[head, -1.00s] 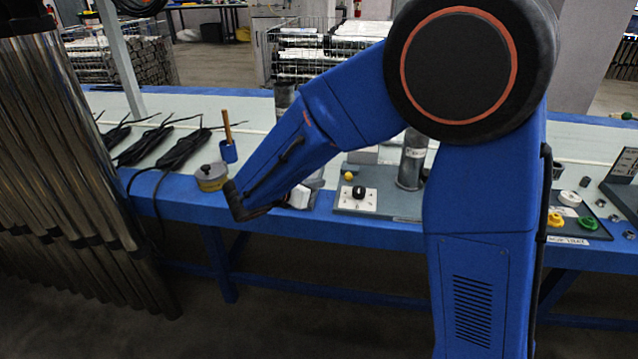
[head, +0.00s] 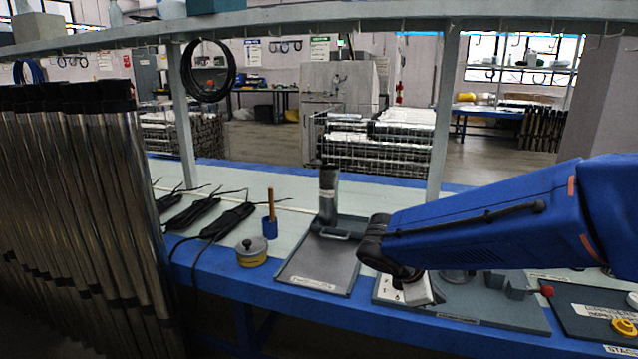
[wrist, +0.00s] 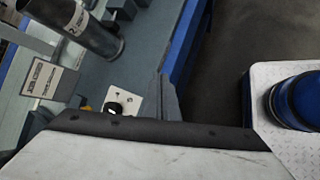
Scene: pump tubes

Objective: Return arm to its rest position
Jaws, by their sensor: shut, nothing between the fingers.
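My blue arm (head: 490,225) reaches in from the right in the head view, low over the blue-edged bench. Its dark wrist (head: 375,243) bends down at the left end. My gripper (head: 420,290), pale and partly hidden by the wrist, is shut and empty above the front of a grey station plate. In the wrist view a pale housing fills the bottom, with a dark grey gripper part (wrist: 169,99) above it.
A tray with an upright tube (head: 327,195) stands left of the wrist. Further left are a yellow tin (head: 251,252), a blue cup (head: 270,229) and black cable bundles (head: 228,220). Metal tubes (head: 80,200) stand at far left. A shelf (head: 300,36) spans above the bench.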

